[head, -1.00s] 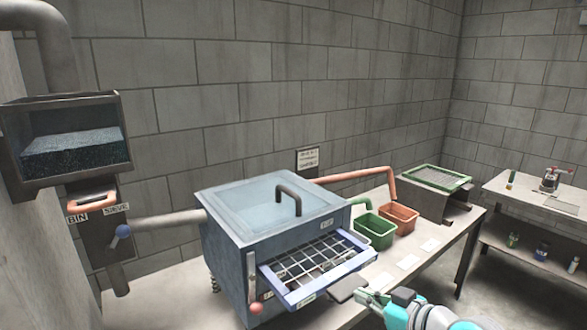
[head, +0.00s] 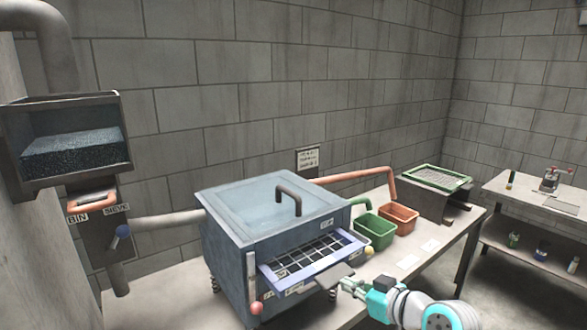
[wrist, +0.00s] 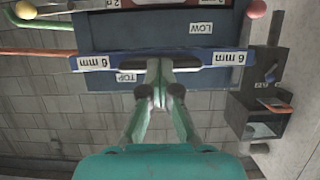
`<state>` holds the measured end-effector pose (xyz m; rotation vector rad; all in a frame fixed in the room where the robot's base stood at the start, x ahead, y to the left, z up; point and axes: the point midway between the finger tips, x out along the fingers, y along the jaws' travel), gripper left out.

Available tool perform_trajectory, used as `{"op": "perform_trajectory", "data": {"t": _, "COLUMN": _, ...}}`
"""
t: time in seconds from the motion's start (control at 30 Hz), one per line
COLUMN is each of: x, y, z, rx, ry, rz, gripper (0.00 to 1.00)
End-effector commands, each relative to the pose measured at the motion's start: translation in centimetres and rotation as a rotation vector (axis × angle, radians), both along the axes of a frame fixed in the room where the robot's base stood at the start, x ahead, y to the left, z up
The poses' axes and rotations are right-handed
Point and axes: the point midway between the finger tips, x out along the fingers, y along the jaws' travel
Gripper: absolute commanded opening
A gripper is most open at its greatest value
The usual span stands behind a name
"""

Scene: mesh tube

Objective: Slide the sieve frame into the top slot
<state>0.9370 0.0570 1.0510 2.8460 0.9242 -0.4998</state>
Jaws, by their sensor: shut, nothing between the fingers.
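The sieve frame (head: 275,270) is a blue-rimmed tray with a wire grid, partly inside the upper front slot of the blue-grey sieve box (head: 225,260). Its outer part sticks out toward me, with a dark handle plate (head: 332,277) at its front. In the wrist view its blue front bar (wrist: 105,62) carries 6 mm labels, and a TOP label (wrist: 126,78) is beside it on the box. My gripper (head: 348,286) is shut and empty at the handle. In the wrist view the fingertips (wrist: 158,66) overlap the bar's middle; contact is unclear.
A LOW label (wrist: 202,28) marks the box front. A red knob (head: 256,308) and a yellow knob (head: 369,252) are at its sides. Green (head: 375,232) and orange (head: 402,218) bins stand right of it. A green-rimmed frame (head: 437,178) lies on a stand farther right.

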Motion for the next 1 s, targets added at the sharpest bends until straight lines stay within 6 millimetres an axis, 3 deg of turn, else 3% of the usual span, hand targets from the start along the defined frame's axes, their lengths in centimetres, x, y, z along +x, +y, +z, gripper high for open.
{"op": "perform_trajectory", "data": {"t": 1.0, "x": 3.5, "y": 2.6, "z": -0.1, "rx": 0.001, "ry": 0.002, "rz": 0.002, "gripper": 0.0}}
